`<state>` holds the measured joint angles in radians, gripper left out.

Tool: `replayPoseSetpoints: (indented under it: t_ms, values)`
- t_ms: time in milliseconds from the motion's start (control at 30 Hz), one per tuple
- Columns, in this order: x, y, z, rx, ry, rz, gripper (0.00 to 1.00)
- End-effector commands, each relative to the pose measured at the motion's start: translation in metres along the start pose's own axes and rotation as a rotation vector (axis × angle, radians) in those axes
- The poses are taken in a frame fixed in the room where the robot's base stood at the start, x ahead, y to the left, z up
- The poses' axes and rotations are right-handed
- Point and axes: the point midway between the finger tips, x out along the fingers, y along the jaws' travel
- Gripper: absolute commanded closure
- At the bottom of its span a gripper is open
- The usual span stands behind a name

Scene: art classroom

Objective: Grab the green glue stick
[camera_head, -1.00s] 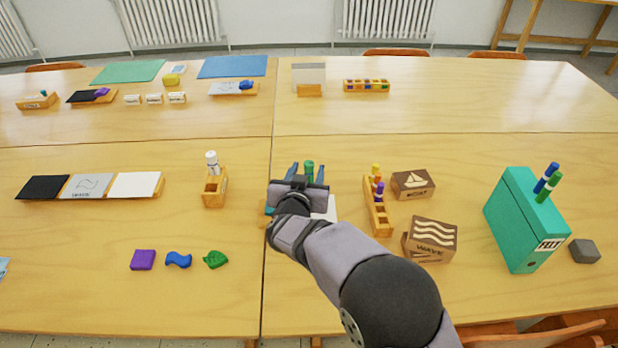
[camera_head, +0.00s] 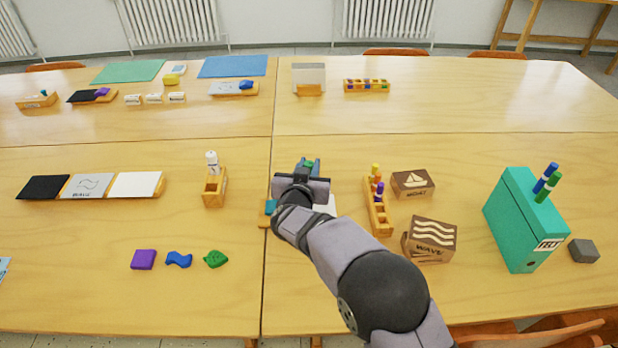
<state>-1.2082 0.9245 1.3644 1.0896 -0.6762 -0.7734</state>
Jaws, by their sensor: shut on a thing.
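The green glue stick (camera_head: 308,163) shows only as a small green top between the fingers of my gripper (camera_head: 309,166). My gripper is over the middle of the near table, just right of the seam, and is shut on the glue stick. My wrist hides the stick's lower part, so I cannot tell whether it touches the table. A wooden tray (camera_head: 264,219) with a teal piece and something white lies partly hidden under my wrist.
Left stands a wooden holder (camera_head: 215,190) with a white bottle. Right are a wooden rack (camera_head: 379,221) with coloured sticks, a boat block (camera_head: 412,184), a wave block (camera_head: 430,241) and a teal felt box (camera_head: 522,220).

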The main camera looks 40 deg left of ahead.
Motion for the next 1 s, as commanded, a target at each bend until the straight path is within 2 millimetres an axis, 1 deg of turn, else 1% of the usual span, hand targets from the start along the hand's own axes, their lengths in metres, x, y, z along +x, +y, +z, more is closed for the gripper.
replayPoseSetpoints:
  t_ms: [200,333,467,700,800,900,1000]
  values:
    - [0.0,0.0,-0.001,0.0,0.0,0.0,1.0]
    - [-0.003,0.0,-0.009,0.0,0.001,0.0,1.0]
    - [-0.008,0.0,-0.026,0.002,0.003,0.0,1.0]
    - [-0.02,0.0,-0.066,0.003,0.003,0.0,1.0]
    - [-0.024,0.0,-0.079,0.003,0.002,-0.001,1.0]
    - [-0.027,0.0,-0.088,0.002,0.001,-0.001,1.0]
    - [-0.029,0.0,-0.094,0.0,0.0,-0.001,1.0]
